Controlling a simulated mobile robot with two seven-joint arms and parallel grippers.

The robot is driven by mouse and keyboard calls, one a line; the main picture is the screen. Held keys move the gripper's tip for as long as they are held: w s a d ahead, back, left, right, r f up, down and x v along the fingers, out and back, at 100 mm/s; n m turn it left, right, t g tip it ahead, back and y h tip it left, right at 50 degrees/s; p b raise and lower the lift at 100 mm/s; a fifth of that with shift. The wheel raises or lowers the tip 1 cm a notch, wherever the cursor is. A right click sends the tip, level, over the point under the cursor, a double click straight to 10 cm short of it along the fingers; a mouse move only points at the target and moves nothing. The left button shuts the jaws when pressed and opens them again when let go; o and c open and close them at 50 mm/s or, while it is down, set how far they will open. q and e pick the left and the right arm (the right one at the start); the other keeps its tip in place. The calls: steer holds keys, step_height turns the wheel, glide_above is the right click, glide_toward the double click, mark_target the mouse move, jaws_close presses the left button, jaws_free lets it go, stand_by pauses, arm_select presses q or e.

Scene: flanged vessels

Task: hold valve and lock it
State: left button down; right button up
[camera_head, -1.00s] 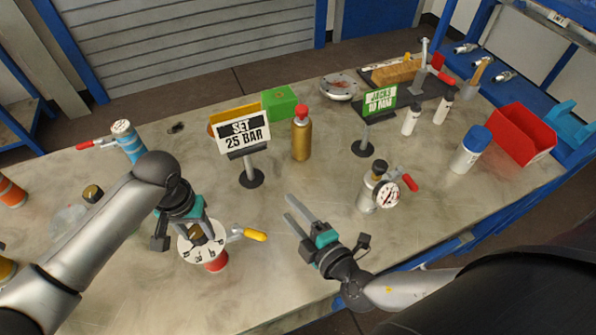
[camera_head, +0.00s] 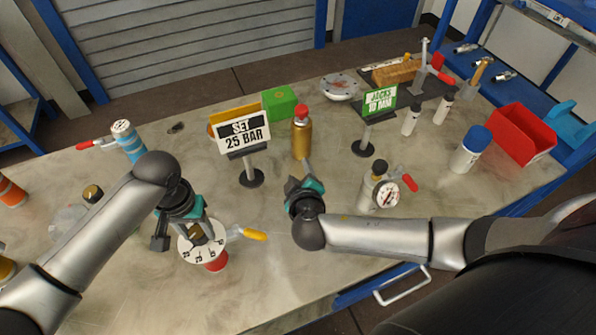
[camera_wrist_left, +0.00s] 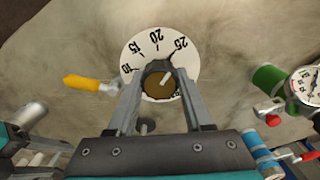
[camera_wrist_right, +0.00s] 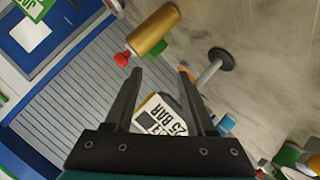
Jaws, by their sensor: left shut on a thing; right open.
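The valve has a white dial (camera_head: 201,240) marked 10 to 25, a brass knob (camera_wrist_left: 160,84), a red lower body (camera_head: 216,263) and a yellow-handled lever (camera_head: 248,234) to the right. In the left wrist view the lever's yellow handle (camera_wrist_left: 84,82) points left. The knob's white mark points toward the 25 side. My left gripper (camera_wrist_left: 162,70) is shut on the brass knob from above. My right gripper (camera_head: 305,172) is open and empty above the table, right of the valve, pointing away toward the gold bottle.
A sign "SET 25 BAR" (camera_head: 243,134) stands behind the valve. A gold bottle (camera_head: 301,140) with a red cap stands beyond my right gripper. A gauge vessel (camera_head: 386,194) with a red handle stands to the right. The front table area right of the valve is clear.

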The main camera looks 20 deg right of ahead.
steer(key=shift+w+m+g, duration=0.25)
steer(key=shift+m+g, duration=0.15)
steer(key=shift+g, duration=0.1)
steer(key=shift+f, duration=0.1)
steer(key=shift+c, duration=0.2)
